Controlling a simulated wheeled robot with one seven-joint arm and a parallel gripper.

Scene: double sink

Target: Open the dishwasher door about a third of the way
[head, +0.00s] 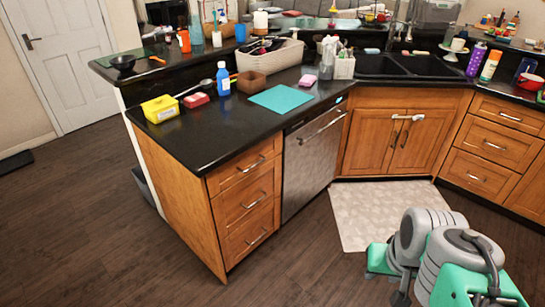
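The dishwasher (309,165) is a stainless steel front set under the black counter, between a wooden drawer unit on its left and the sink cabinet on its right. Its door looks shut, standing upright and about flush with the cabinets. A long bar handle (322,129) runs across the upper part of the door. My arm shows at the lower right, on the floor side of the mat and apart from the dishwasher. My gripper cannot be made out in this view.
A light patterned mat (365,213) lies before the sink cabinet (385,140). Dark wooden floor (300,265) in front of the dishwasher is clear. The drawer unit (245,205) forms a corner on the left. A teal board (281,99) lies on the counter above.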

